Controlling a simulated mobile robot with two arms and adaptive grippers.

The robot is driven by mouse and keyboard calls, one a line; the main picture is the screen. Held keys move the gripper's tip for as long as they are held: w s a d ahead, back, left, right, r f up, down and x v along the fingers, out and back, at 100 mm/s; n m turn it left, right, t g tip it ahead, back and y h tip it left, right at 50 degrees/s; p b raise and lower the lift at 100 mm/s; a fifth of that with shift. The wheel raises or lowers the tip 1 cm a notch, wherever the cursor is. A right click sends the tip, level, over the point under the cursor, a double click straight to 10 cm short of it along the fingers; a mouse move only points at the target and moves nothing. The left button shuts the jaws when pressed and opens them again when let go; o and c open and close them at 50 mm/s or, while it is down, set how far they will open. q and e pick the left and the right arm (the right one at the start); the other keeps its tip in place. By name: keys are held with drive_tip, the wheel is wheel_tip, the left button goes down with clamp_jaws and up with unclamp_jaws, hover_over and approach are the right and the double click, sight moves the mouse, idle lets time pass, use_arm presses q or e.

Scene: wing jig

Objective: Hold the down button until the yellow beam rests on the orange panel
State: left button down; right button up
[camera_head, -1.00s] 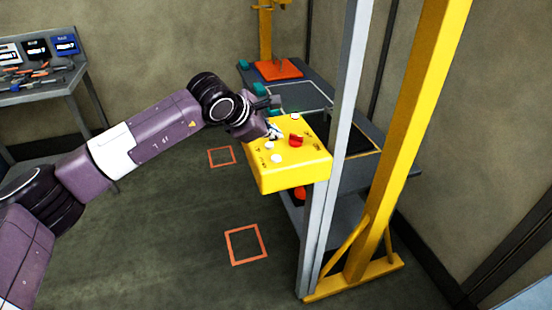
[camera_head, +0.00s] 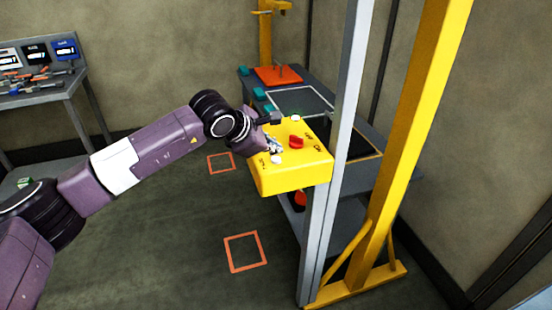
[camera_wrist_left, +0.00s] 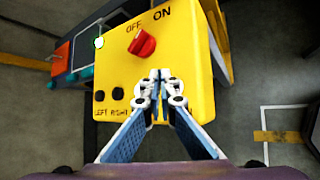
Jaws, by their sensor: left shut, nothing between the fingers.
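The yellow control box (camera_head: 292,176) carries a red OFF/ON knob (camera_head: 296,141) and several buttons. The knob (camera_wrist_left: 145,43) and two black buttons marked LEFT and RIGHT (camera_wrist_left: 108,95) show in the left wrist view. My left gripper (camera_head: 275,147) is shut and empty over the box face; its fingertips (camera_wrist_left: 160,78) hide part of the face below the knob. I cannot tell whether they press a button, and no DOWN label is readable. The orange panel (camera_head: 279,75) lies on the far bench. A yellow beam-like piece (camera_head: 270,11) shows above it, cut by the top edge, apart from the panel.
A grey post (camera_head: 340,130) and a yellow upright (camera_head: 410,150) stand right of the box. The grey bench (camera_head: 300,98) runs behind it. A tool table (camera_head: 45,90) is at the far left. Orange floor squares (camera_head: 245,252) lie on open floor.

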sight(275, 160)
use_arm(q)
drive_tip(key=shift+f, duration=0.1)
idle(0.7)
drive_tip(key=shift+f+b, duration=0.3)
drive_tip(key=shift+b, duration=0.45)
drive_tip(key=shift+f+b, duration=0.5)
drive_tip(key=shift+b, duration=0.15)
idle(0.4)
idle(1.8)
idle(0.7)
drive_tip(key=shift+r, duration=0.9)
drive_tip(key=shift+r+p, duration=0.95)
drive_tip(key=shift+r, duration=1.55)
